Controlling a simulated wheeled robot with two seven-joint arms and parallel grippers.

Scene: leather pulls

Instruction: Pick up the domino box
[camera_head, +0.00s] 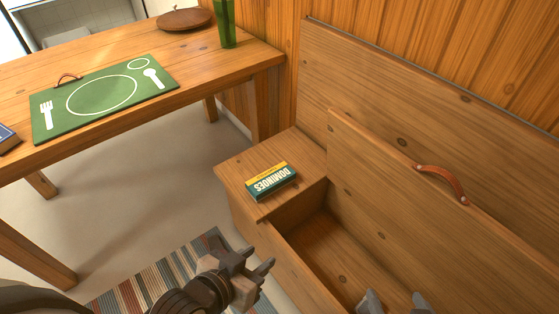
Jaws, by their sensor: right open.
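The domino box (271,181) is teal and yellow with white lettering. It lies flat on the wooden ledge at the left end of the storage bench (236,182), beside the bench's open compartment. My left gripper (261,257) is below the box in the picture, apart from it, over the front side of the bench. Its two fingers look spread, with nothing between them. My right gripper (396,302) shows only its fingertips at the bottom edge. They are apart and empty, in front of the open compartment, and the rest is out of frame.
The raised bench lid (375,160) with a leather pull (441,181) stands behind the compartment (335,245). A wooden table (200,62) at upper left carries a green placemat board (103,95), a green glass (226,25), a round wooden lid (185,18) and a blue box (6,137). A striped rug (150,285) lies below.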

